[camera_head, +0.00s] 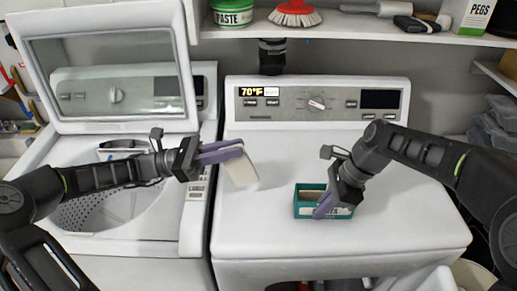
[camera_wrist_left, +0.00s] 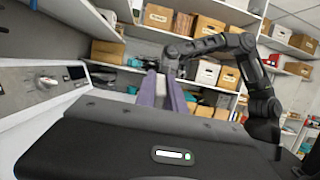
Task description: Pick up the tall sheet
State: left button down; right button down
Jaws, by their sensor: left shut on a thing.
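A pale cream sheet (camera_head: 243,173) hangs tilted from the fingertips of my left gripper (camera_head: 238,150), above the left part of the dryer top. My left gripper is shut on it. In the left wrist view the purple fingers of the left gripper (camera_wrist_left: 162,90) point away from the camera, and the sheet is hard to make out. A teal open box (camera_head: 309,211) with a white label stands on the dryer top. My right gripper (camera_head: 324,207) reaches down at the box's right front. One purple finger shows there; its grip is unclear, and it hides part of the box.
The white dryer top (camera_head: 400,220) is mostly clear around the box. At left stands a washer (camera_head: 110,235) with its lid (camera_head: 105,60) raised. A shelf (camera_head: 370,28) above holds a green paste tub (camera_head: 232,13), a red brush (camera_head: 295,14) and a pegs box (camera_head: 470,14).

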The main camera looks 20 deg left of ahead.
pick_arm(q)
jog(key=s+a+r+g+y, duration=0.1)
jog(key=a+r+y, duration=0.1)
jog(key=a, duration=0.4)
jog(key=shift+s+y, duration=0.25)
jog(key=shift+y, duration=0.35)
jog(key=shift+d, duration=0.1)
pick_arm(e)
jog(key=c, duration=1.6)
grip_release()
jog(key=shift+o, duration=0.2)
jog(key=shift+r, duration=0.1)
jog(key=v, duration=1.1)
jog(key=shift+d+r, duration=0.25)
jog(key=shift+r, duration=0.1)
